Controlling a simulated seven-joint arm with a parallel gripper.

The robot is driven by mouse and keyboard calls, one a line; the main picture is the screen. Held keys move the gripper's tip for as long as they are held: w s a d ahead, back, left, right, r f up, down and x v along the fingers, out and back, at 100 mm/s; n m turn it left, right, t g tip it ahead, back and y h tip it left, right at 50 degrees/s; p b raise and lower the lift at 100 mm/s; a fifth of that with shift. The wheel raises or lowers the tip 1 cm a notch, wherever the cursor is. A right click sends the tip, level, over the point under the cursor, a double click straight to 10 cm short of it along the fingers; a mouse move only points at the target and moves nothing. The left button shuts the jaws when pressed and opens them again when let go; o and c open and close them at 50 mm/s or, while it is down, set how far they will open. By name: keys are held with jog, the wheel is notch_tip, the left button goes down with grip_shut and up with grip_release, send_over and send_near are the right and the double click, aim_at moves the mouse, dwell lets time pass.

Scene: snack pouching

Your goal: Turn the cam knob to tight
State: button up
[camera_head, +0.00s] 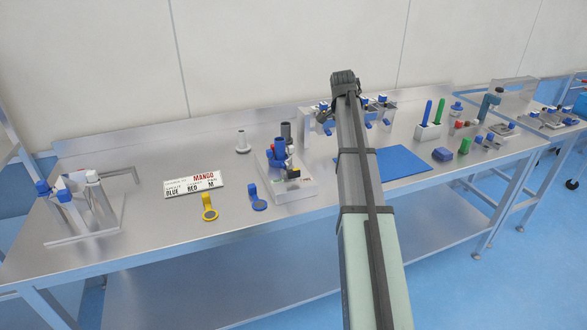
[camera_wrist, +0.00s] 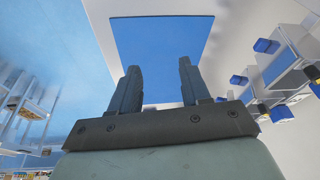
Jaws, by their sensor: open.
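My gripper (camera_wrist: 159,66) is open and empty in the wrist view, its two dark fingers apart over the blue mat (camera_wrist: 160,32). In the head view my arm rises through the middle and its fingers cannot be made out. No part can be picked out surely as the cam knob. A small pale-based device (camera_head: 297,190) with a blue cup (camera_head: 281,150) and a small dark part (camera_head: 293,173) stands left of my arm. Metal stands with blue parts (camera_head: 386,103) are partly hidden behind my arm; similar blue-topped fixtures (camera_wrist: 268,46) show at the right in the wrist view.
The blue mat (camera_head: 405,163) lies right of my arm. A MANGO label card (camera_head: 193,185), a yellow scoop (camera_head: 210,213) and a blue scoop (camera_head: 258,205) lie to the left. A holder with blue and green handles (camera_head: 428,131) stands right.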

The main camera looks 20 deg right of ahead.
aim_at(293, 170)
jog(key=s+a+r+m+g+y, duration=0.1)
jog(key=a+r+y, duration=0.15)
jog(key=a, duration=0.75)
jog(key=s+a+r+m+y, duration=0.1)
jog(key=a+r, duration=0.3)
jog(key=a, duration=0.6)
jog(key=f, duration=1.3)
jog(key=shift+a+f, duration=0.1)
jog(key=shift+a, duration=0.15)
jog(key=shift+c, duration=0.5)
grip_shut()
